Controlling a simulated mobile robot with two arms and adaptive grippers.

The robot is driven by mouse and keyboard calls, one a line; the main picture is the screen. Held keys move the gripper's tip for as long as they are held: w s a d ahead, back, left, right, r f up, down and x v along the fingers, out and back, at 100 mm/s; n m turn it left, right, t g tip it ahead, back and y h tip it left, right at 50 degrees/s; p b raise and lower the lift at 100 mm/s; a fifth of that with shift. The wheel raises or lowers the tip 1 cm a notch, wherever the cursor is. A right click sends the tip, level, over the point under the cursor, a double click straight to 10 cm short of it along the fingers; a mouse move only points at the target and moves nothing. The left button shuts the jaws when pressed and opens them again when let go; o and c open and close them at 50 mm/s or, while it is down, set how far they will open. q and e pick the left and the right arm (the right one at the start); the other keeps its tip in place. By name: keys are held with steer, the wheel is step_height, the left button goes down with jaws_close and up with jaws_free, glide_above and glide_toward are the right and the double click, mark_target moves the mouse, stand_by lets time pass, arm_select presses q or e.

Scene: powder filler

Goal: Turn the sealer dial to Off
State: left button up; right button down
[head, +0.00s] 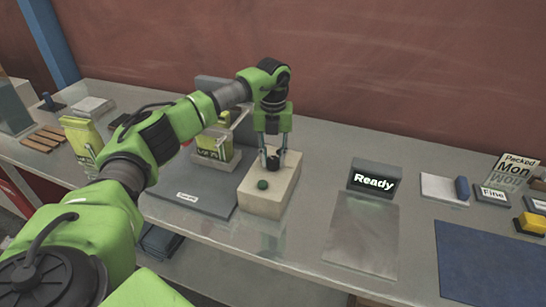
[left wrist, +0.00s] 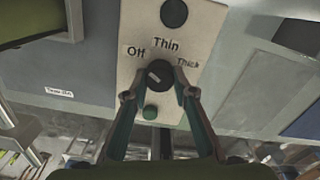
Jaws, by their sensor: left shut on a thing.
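The sealer control box (head: 262,203) is a beige block on the bench, with its dial (head: 272,164) on top. In the left wrist view the dial (left wrist: 161,82) is black and round with a pale mark on its upper left part, towards the Off label (left wrist: 135,51). Thin (left wrist: 166,44) is printed above it and Thick (left wrist: 187,64) to the upper right. My left gripper (head: 271,157) points down, its fingers shut on the dial from both sides; the fingers (left wrist: 158,92) hide the dial's sides. My right gripper is not in view.
A green button (head: 262,184) sits on the box near the dial. A grey sealer plate (head: 190,198) and a yellow-green pouch (head: 214,146) are to the left. A Ready display (head: 374,180) stands to the right. A red-brown wall closes the back.

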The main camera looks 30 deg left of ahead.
mark_target(273, 159)
arm_select(q)
steer(key=shift+o, duration=0.2)
steer(key=shift+r+n, duration=0.1)
steer(key=shift+n, duration=0.2)
steer(key=shift+c, duration=0.2)
steer(key=o, duration=1.1)
step_height(273, 159, up, 12)
steer(key=shift+f, duration=0.1)
